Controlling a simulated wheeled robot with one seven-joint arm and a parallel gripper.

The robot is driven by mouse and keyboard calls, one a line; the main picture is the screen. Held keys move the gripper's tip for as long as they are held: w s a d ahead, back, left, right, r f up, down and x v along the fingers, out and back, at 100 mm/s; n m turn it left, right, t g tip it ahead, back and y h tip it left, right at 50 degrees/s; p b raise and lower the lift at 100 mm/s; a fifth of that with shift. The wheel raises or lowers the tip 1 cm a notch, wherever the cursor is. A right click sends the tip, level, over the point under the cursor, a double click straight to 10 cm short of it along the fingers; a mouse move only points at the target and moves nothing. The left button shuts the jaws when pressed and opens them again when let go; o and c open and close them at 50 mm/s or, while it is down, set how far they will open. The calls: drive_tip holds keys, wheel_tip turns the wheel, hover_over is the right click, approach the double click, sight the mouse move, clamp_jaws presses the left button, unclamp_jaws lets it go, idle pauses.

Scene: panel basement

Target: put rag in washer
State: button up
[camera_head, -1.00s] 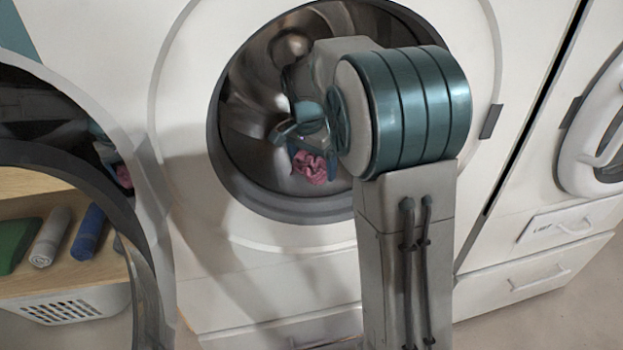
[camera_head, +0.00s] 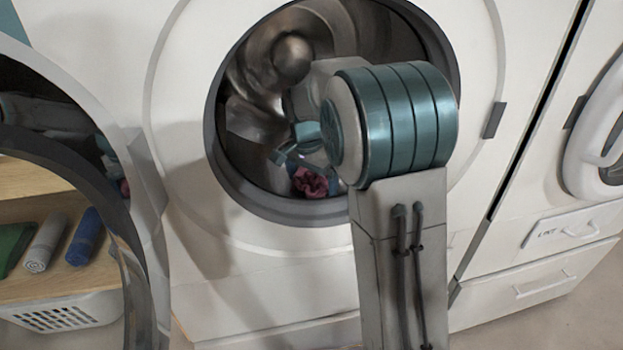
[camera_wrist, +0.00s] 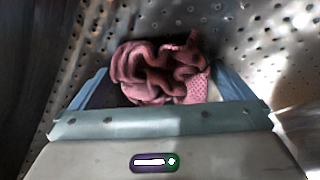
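The washer (camera_head: 182,190) is the white machine in the middle of the head view. Its round door (camera_head: 150,250) stands open at the left, and its metal drum (camera_head: 245,120) is exposed. My gripper (camera_head: 303,165) is inside the drum opening, partly hidden by my wrist. The crumpled pink rag (camera_head: 310,183) is at its fingertips, near the lower rim of the opening. In the wrist view, the rag (camera_wrist: 160,72) fills the gap between the blue fingers of my gripper (camera_wrist: 160,85), held in front of the perforated drum wall. Contact with the drum cannot be told.
A second white machine (camera_head: 545,195) stands at the right, with a lint drawer (camera_head: 570,228). At the left, behind the door, a wooden shelf (camera_head: 45,278) holds rolled towels (camera_head: 85,237) above a white basket (camera_head: 70,312). The door rim bounds the left side.

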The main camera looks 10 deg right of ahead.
sight(309, 182)
drive_tip(key=shift+s+a+r+p, duration=0.2)
drive_tip(key=shift+r+p, duration=0.65)
drive_tip(key=shift+r, duration=1.1)
drive_tip(key=shift+s+a+r+p, duration=0.15)
drive_tip(key=shift+r+p, duration=0.65)
drive_tip(key=shift+r, duration=1.15)
